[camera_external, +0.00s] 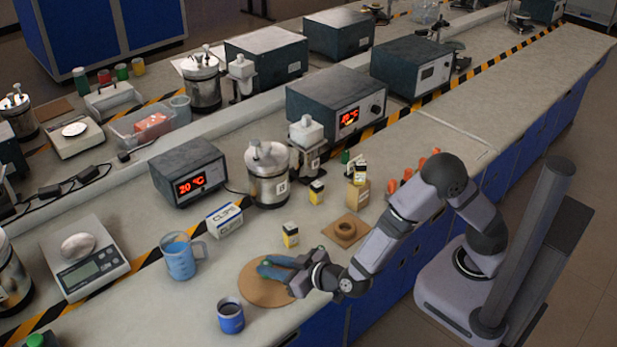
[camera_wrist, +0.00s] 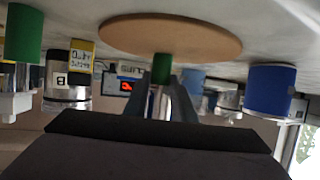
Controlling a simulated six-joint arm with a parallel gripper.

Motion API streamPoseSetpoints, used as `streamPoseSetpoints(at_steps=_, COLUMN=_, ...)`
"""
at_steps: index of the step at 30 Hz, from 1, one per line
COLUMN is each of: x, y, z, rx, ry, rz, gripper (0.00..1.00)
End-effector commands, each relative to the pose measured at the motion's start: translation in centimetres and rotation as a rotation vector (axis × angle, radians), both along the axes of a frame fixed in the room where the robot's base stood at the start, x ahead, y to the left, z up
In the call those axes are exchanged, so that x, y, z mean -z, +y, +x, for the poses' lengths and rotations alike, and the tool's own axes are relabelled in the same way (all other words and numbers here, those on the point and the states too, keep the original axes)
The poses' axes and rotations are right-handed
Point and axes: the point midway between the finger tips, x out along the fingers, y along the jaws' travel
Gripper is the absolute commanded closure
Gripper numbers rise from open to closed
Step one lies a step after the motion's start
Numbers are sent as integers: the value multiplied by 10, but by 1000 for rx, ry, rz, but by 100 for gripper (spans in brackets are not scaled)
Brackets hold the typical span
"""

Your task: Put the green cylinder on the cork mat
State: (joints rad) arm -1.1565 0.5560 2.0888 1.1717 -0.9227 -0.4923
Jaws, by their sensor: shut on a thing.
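The round cork mat (camera_external: 258,296) lies flat on the bench near its front edge. It also shows at the top of the wrist view (camera_wrist: 170,35), where the scene looks upside down. My gripper (camera_external: 278,268) is low over the mat, reaching in from the right. In the wrist view my gripper (camera_wrist: 161,82) is shut on a small green cylinder (camera_wrist: 161,66), which shows between the fingers against the mat's edge. In the external view the fingers largely hide it. I cannot tell whether it touches the mat.
A blue mug (camera_external: 231,317) stands in front of the mat and a beaker of blue liquid (camera_external: 179,258) behind left. A small yellow-labelled bottle (camera_external: 290,235) stands behind it. Another green object (camera_wrist: 24,35) shows in the wrist view.

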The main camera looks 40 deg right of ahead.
Motion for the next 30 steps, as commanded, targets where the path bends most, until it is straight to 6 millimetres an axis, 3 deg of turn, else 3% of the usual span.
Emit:
streamPoseSetpoints(at_steps=9, x=3, y=0, z=0, rx=0, ry=-1, rz=-1, gripper=100)
streamPoseSetpoints(at_steps=10, x=3, y=0, z=0, rx=0, ry=0, rz=-1, gripper=74)
streamPoseSetpoints(at_steps=12, x=3, y=0, z=0, rx=0, ry=0, rz=0, gripper=58)
streamPoseSetpoints(at_steps=24, x=-2, y=0, z=0, rx=0, ry=-1, rz=1, gripper=58)
streamPoseSetpoints(at_steps=30, x=-9, y=-3, z=-18, rx=-3, ry=-1, rz=1, gripper=58)
